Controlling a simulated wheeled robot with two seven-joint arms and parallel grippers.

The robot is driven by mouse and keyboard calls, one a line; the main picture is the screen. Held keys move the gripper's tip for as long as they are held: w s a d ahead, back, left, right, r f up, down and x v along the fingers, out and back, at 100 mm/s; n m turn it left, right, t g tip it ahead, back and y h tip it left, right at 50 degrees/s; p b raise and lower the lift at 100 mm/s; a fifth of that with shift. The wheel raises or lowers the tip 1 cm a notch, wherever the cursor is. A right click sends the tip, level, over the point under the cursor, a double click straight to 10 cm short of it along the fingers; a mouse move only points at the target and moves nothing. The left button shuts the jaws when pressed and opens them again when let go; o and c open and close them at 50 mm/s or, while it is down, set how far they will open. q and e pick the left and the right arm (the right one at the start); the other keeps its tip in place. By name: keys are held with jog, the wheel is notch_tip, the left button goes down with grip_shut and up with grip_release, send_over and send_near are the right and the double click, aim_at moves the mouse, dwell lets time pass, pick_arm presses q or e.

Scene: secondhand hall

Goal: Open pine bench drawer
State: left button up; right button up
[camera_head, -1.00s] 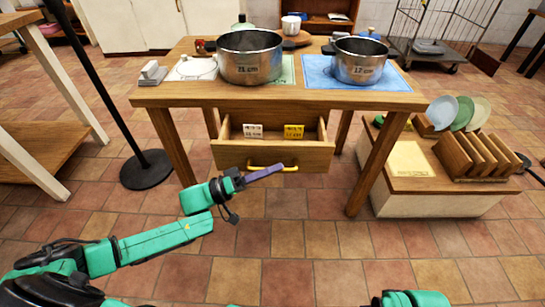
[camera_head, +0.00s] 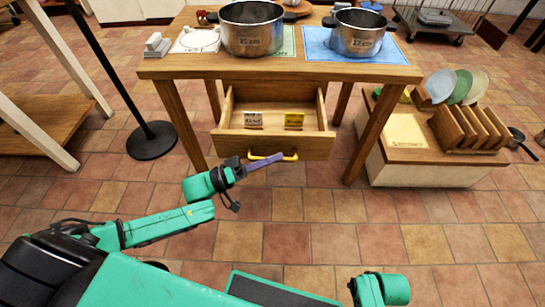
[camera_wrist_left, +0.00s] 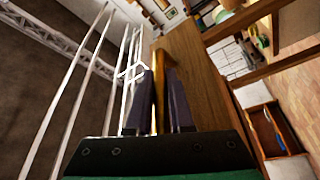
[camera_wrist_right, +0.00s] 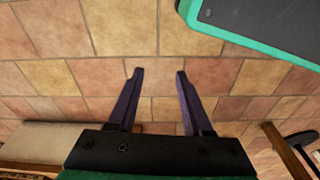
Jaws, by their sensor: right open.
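The pine bench (camera_head: 300,73) stands ahead in the head view, with its drawer (camera_head: 240,146) pulled well out below the top. Two small cards, a white one (camera_head: 253,120) and a yellow one (camera_head: 294,120), show inside. A yellow bar handle (camera_head: 291,155) is on the drawer front. My left gripper (camera_head: 279,157) is at this handle. In the left wrist view its fingers (camera_wrist_left: 162,95) are closed on either side of the handle (camera_wrist_left: 158,75). My right gripper (camera_wrist_right: 156,75) is open and empty above the floor tiles; its fingers are not clear in the head view.
Two steel pots, one large (camera_head: 250,38) and one smaller (camera_head: 357,42), stand on the bench top. A low cabinet (camera_head: 420,176) with a plate rack is at the right. A black post on a round base (camera_head: 152,141) stands at the left. The floor before the drawer is clear.

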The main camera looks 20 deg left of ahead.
pick_arm(q)
jog(key=o, duration=0.4)
jog(key=v, duration=1.4)
jog(key=shift+s+a, duration=0.15)
jog(key=shift+a, duration=0.2)
pick_arm(e)
jog(key=shift+d+f, duration=0.1)
jog(key=shift+f, duration=0.2)
jog(key=shift+w, duration=0.1)
